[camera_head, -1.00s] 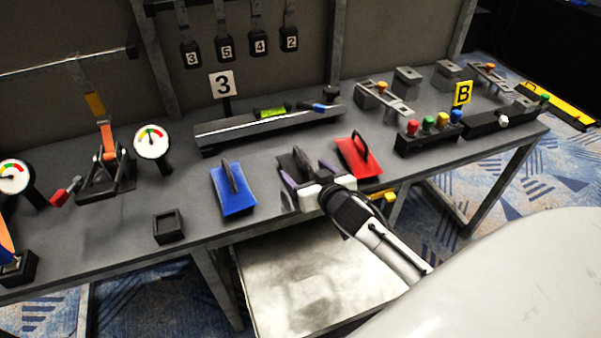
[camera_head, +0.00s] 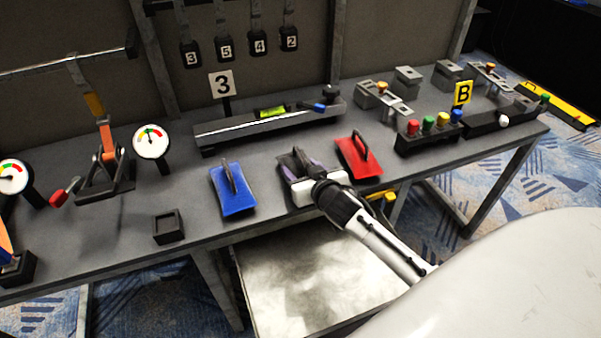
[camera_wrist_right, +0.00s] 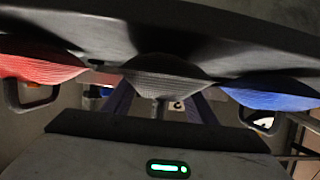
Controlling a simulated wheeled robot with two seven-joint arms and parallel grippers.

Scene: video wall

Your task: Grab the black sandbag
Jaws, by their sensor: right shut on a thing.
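The black sandbag (camera_head: 290,171) lies on the grey workbench between the blue sandbag (camera_head: 233,190) and the red sandbag (camera_head: 359,158). My right gripper (camera_head: 302,164) is over the black sandbag with its fingers closed on its raised handle; the gripper body hides much of the bag. In the right wrist view the black sandbag (camera_wrist_right: 165,76) is straight ahead between the purple-tinted fingers, with the red sandbag (camera_wrist_right: 35,68) at left and the blue sandbag (camera_wrist_right: 272,100) at right. My left gripper is not in view.
A long rail (camera_head: 270,124) with a green level lies behind the sandbags. A small open black box (camera_head: 168,227) stands front left. A block of coloured knobs (camera_head: 430,135) is to the right. Bare bench top lies between the blue sandbag and the gauge (camera_head: 151,141).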

